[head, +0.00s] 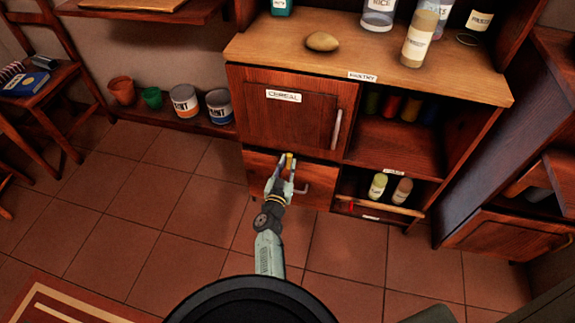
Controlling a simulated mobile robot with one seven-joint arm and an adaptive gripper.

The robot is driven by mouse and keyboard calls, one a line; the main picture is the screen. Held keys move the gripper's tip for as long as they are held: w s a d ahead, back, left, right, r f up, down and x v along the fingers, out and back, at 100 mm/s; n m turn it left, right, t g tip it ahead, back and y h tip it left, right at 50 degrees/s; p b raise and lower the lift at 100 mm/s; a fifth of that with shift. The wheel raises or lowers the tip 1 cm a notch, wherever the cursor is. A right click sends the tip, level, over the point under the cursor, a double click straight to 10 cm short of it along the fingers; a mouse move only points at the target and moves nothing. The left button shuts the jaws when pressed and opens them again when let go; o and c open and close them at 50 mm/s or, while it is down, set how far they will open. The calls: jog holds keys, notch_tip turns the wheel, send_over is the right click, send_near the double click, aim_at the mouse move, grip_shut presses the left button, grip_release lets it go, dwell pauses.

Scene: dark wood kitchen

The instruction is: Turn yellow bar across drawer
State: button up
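A small yellow bar (289,161) shows at the top edge of the wooden drawer (322,193), below the cabinet door marked "CEREAL". My gripper (285,168) is in front of the drawer's left part. Its two fingertips are on either side of the yellow bar or right against it. The picture is too small to tell whether they grip it. The drawer's metal handle (303,188) is just right of my gripper and looks clear of it. The drawer front looks closed. My fingers hide part of the bar and drawer front.
The cereal door (292,112) has a vertical handle (337,129). Right of the drawer, a low shelf holds two bottles (378,186) and a long stick (385,207). Paint cans (186,101) and pots (121,91) stand at left. The tiled floor (175,190) is clear.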

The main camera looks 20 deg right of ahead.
aim_at(290, 138)
jog(key=shift+o, duration=1.4)
notch_tip(290, 138, up, 10)
jog(key=shift+s+f, duration=0.1)
